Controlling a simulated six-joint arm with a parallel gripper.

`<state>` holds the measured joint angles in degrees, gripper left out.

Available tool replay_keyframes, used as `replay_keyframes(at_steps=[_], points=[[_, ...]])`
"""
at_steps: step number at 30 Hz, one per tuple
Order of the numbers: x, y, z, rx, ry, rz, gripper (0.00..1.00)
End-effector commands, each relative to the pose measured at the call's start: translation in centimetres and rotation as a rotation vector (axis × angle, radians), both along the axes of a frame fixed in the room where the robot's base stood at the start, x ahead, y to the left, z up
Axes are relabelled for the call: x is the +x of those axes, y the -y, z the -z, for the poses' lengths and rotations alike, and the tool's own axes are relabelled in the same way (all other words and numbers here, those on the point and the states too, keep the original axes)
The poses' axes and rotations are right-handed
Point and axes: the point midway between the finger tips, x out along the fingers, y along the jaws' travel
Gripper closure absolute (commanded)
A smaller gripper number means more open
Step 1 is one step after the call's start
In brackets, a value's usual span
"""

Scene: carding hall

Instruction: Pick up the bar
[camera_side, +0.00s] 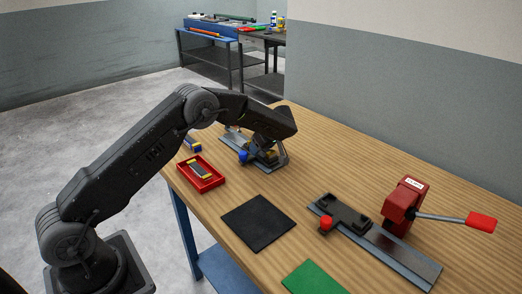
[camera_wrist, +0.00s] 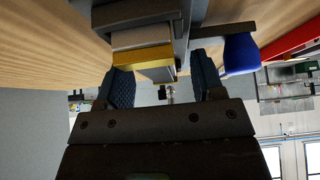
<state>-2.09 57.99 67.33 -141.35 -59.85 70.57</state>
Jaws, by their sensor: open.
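A block with a yellow face and a pale top (camera_wrist: 143,60), which may be the bar, sits at the metal fixture with a blue knob (camera_wrist: 240,54). In the side view, a bit of yellow (camera_side: 271,153) shows at that fixture (camera_side: 233,137), mostly hidden by my arm. My gripper (camera_wrist: 163,76) is open, its two dark blue ribbed fingers pointing toward the block. In the wrist view the block appears near the fingertips, closer to the left finger; I cannot tell whether it is between them. In the side view my gripper (camera_side: 268,147) is low over the fixture.
A red tray (camera_side: 217,181) holds a yellow-and-dark striped piece (camera_side: 199,170). A blue-and-yellow item (camera_side: 193,144) lies behind it. A black mat (camera_side: 258,223), a green mat (camera_side: 314,280), a second fixture with a red knob (camera_side: 415,268) and a red lever press (camera_side: 403,201) stand to the right.

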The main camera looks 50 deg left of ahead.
Motion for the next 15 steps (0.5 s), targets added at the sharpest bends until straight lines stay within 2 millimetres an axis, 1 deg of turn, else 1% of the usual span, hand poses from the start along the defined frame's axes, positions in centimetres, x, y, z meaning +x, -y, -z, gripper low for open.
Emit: replay_keyframes(at_steps=[1, 2, 15], points=[[0.01, 0.02, -0.03, 0.000, 0.000, 0.000, 0.41], [0.01, 0.02, -0.03, 0.000, 0.000, 0.000, 0.44], [0.01, 0.05, -0.05, 0.000, 0.000, 0.000, 0.86]])
